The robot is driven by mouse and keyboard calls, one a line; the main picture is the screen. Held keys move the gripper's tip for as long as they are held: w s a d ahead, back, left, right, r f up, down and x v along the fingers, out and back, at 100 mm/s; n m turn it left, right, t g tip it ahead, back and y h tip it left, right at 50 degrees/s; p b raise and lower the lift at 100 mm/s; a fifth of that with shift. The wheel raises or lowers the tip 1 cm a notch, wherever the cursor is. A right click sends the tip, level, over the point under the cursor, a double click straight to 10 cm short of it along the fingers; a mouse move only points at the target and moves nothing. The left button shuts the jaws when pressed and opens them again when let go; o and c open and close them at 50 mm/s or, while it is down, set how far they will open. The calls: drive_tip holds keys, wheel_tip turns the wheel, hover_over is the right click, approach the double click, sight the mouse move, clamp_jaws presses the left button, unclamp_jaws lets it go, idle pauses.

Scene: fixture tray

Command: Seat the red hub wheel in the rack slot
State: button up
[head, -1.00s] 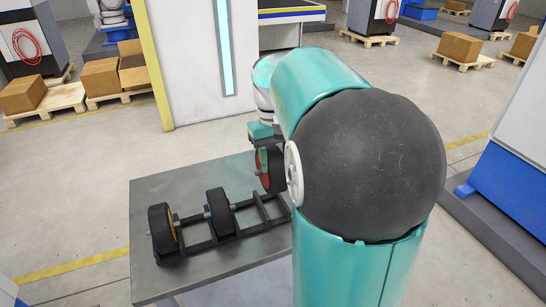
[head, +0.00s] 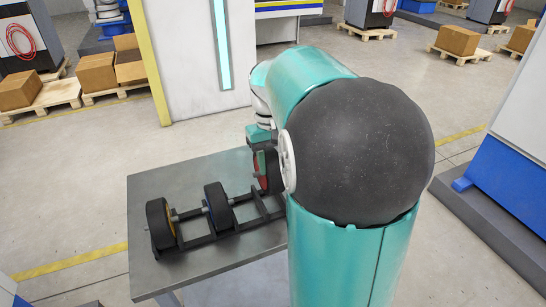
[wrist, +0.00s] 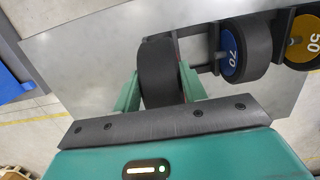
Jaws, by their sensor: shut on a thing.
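The red hub wheel (head: 265,183) is a black tyre with a red hub, seen upright near the right end of the rack in the head view. My gripper (head: 262,158) is shut on it from above. In the wrist view the black tyre (wrist: 158,72) sits between the two teal fingers (wrist: 160,92), its hub mostly hidden. The dark rack (head: 232,233) lies on the table with open room at its right end, partly behind my arm. The wheel is at or just above that part; I cannot tell whether it touches the rack.
A blue hub wheel (head: 219,208), marked 70 in the wrist view (wrist: 247,50), stands in the middle of the rack. A yellow hub wheel (head: 160,224), marked 50, stands at the left end. The grey table (head: 155,190) is otherwise clear.

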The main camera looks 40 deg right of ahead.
drive_tip(key=shift+f, duration=3.35)
drive_tip(key=o, duration=1.2)
drive_tip(key=shift+f, duration=0.1)
drive_tip(key=r, duration=0.4)
drive_tip(key=w+r, duration=0.1)
drive_tip(key=r, duration=0.8)
drive_tip(key=shift+w+d+r, duration=0.1)
drive_tip(key=shift+w+d, duration=0.15)
drive_tip(key=shift+w, duration=0.1)
drive_tip(key=shift+r, duration=0.3)
drive_tip(key=shift+a, duration=0.1)
